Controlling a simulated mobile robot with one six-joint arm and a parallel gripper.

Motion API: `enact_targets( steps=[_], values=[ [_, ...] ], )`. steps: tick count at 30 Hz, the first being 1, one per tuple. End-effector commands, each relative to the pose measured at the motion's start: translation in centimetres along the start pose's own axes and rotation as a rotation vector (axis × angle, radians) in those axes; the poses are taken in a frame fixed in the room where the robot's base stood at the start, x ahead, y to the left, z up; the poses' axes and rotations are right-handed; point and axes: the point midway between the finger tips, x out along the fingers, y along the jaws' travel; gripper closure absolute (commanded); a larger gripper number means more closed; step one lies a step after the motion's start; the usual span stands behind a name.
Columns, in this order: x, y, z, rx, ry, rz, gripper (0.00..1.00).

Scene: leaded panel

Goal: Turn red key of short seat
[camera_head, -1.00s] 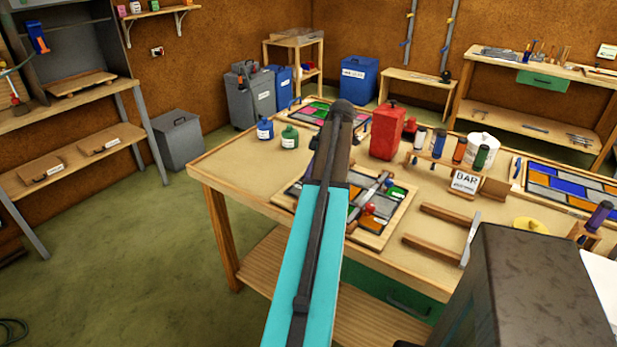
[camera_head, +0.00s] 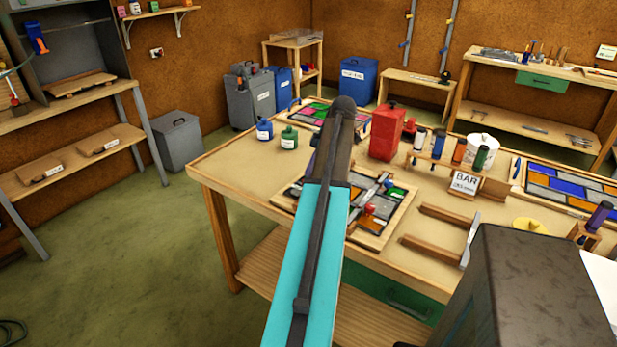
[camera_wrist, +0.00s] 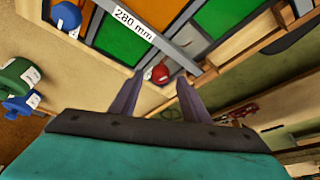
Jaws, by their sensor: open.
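The red key (camera_wrist: 159,73) shows in the wrist view as a small rounded knob beside a grey bar (camera_wrist: 179,56) with a "280 mm" label. It also shows in the head view as a red knob (camera_head: 369,209) on the near leaded panel (camera_head: 384,236), right of my arm. My gripper (camera_wrist: 160,77) is open, with its two dark fingers on either side of the key in the picture. I cannot tell whether they touch it. The gripper is hidden behind my arm in the head view. Which part is the short seat is not clear.
Blue (camera_head: 264,129) and green (camera_head: 289,138) bottles stand left of my arm. A red canister (camera_head: 386,134), a "BAR" stand (camera_head: 465,183) and a white tub (camera_head: 482,150) stand to the right.

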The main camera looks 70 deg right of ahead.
Motion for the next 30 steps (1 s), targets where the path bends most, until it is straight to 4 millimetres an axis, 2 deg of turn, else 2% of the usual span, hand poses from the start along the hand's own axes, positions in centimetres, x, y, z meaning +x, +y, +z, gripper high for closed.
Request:
enact_targets(
  steps=[21, 30],
  values=[
    [-9.9, 0.1, 0.0, -0.001, 0.0, 0.001, 0.57],
    [-12.3, 0.0, 0.0, -0.001, 0.001, 0.0, 0.57]
  ],
)
